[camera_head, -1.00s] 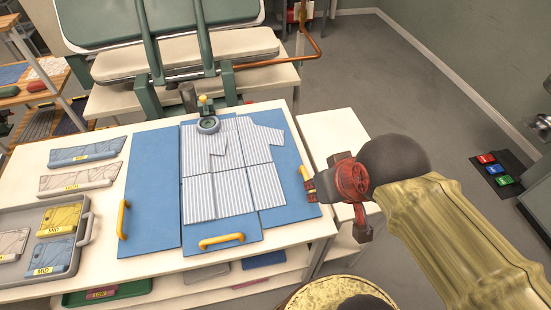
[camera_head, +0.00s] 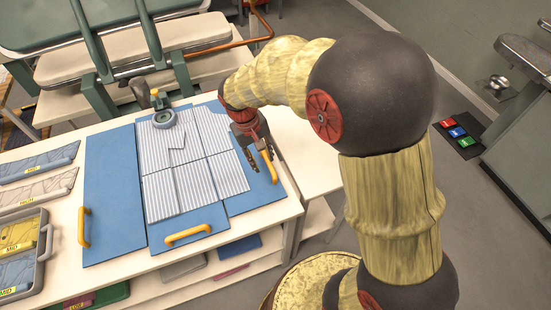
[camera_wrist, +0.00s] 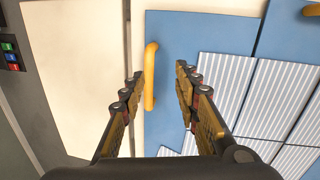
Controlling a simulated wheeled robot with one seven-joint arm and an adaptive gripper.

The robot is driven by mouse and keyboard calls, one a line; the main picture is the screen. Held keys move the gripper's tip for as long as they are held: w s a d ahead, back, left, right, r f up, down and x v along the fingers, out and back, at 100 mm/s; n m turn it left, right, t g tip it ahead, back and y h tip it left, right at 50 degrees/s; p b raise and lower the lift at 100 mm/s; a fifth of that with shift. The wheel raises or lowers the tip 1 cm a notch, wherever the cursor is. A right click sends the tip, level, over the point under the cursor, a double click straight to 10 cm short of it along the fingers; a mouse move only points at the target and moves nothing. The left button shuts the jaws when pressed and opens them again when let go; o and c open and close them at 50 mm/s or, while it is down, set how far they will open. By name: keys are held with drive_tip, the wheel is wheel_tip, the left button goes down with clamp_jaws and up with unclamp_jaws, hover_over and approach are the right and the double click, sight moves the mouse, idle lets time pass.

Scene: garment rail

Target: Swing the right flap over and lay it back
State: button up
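The blue folding board lies on the white table, with a striped shirt (camera_head: 188,160) spread on it. Its right flap (camera_head: 262,195) lies flat, with a yellow handle (camera_head: 269,167) near its outer edge. Part of the shirt lies on this flap. My gripper (camera_head: 262,168) points down over the handle. In the wrist view the open fingers (camera_wrist: 158,75) stand on either side of the yellow handle (camera_wrist: 150,78), with gaps visible. I cannot tell how far above the flap the fingertips are. The right flap (camera_wrist: 205,30) fills the middle of that view.
The left flap (camera_head: 108,190) and the lower flap (camera_head: 200,222) lie flat with yellow handles. A round grey collar piece (camera_head: 163,119) stands at the board's top. A grey tray (camera_head: 40,262) is at far left. Bare white tabletop lies right of the board.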

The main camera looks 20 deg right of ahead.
sight(268, 162)
drive_tip(key=shift+m+t, duration=0.3)
drive_tip(key=shift+m, duration=0.2)
drive_tip(key=w+d+f, duration=0.1)
drive_tip(key=f, duration=0.1)
drive_tip(key=w+d+f+b, duration=0.1)
drive_tip(key=f, duration=0.1)
drive_tip(key=w+d+f, duration=0.1)
drive_tip(key=f, duration=0.1)
drive_tip(key=shift+b, duration=0.4)
drive_tip(key=c, duration=0.4)
drive_tip(key=c, duration=0.3)
clamp_jaws()
